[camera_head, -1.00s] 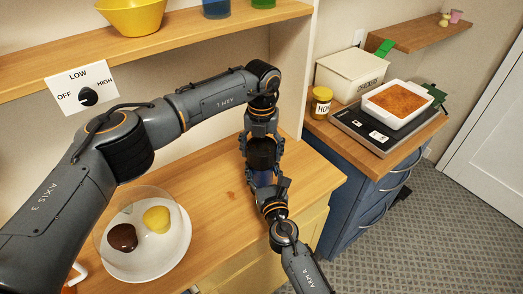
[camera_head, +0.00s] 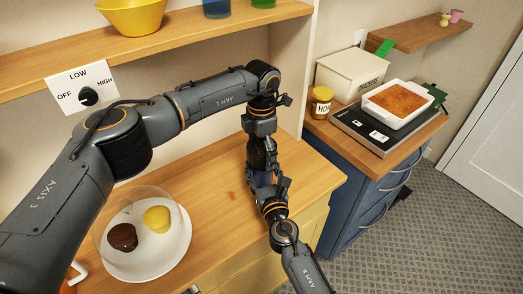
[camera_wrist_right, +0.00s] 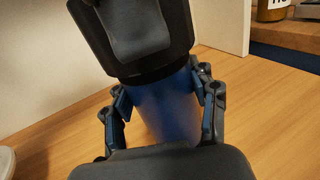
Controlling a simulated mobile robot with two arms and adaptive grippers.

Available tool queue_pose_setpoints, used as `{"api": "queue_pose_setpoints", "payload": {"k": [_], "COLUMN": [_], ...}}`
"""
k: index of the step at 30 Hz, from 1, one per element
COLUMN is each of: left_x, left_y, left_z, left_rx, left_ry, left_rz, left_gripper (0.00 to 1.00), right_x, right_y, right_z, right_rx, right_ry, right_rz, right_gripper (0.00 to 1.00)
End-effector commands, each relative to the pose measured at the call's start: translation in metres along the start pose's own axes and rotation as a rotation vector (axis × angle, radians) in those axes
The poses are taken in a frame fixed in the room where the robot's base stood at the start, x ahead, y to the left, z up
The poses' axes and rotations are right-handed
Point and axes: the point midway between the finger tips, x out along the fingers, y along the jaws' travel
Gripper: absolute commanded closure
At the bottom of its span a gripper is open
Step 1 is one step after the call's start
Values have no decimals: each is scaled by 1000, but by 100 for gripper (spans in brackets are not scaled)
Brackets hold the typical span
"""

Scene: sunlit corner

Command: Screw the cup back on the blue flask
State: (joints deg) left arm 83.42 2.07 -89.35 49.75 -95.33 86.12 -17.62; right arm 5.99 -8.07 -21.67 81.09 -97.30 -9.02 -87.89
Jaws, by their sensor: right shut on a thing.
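The blue flask (camera_head: 263,178) stands upright above the wooden counter; it fills the middle of the right wrist view (camera_wrist_right: 163,108). My right gripper (camera_head: 268,190) is shut around its body, with a finger on each side in the right wrist view (camera_wrist_right: 163,112). The dark cup (camera_head: 257,158) is at the flask's top, and its lower rim meets the blue body in the right wrist view (camera_wrist_right: 172,72). My left gripper (camera_head: 261,160) points down over the cup, one finger in front of it. Whether its fingers press on the cup, and the thread, are hidden.
A plate (camera_head: 140,268) with a brown and a yellow item under a clear cover is at the left of the counter. A honey jar (camera_head: 321,103), scale (camera_head: 376,132) and baking dish (camera_head: 400,117) stand on the blue cabinet.

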Motion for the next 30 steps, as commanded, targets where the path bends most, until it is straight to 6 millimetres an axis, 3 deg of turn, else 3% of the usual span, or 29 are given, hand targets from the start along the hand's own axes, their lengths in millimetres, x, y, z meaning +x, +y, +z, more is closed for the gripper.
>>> {"api": "queue_pose_setpoints", "payload": {"k": [10,19,30], "left_x": [-7,-43,-47], "left_y": [0,0,-1], "left_z": [1,1,1], "left_rx": [0,0,-15], "left_ry": [-1,-2,-1], "left_rz": [0,1,-1], "left_gripper": [3,3,5], "right_x": [0,0,0], "right_y": [0,0,0], "right_z": [1,1,1], "right_rx": [0,0,0], "right_ry": [-1,-1,-1], "right_rz": [0,0,0], "right_gripper": [100,100,100]}}
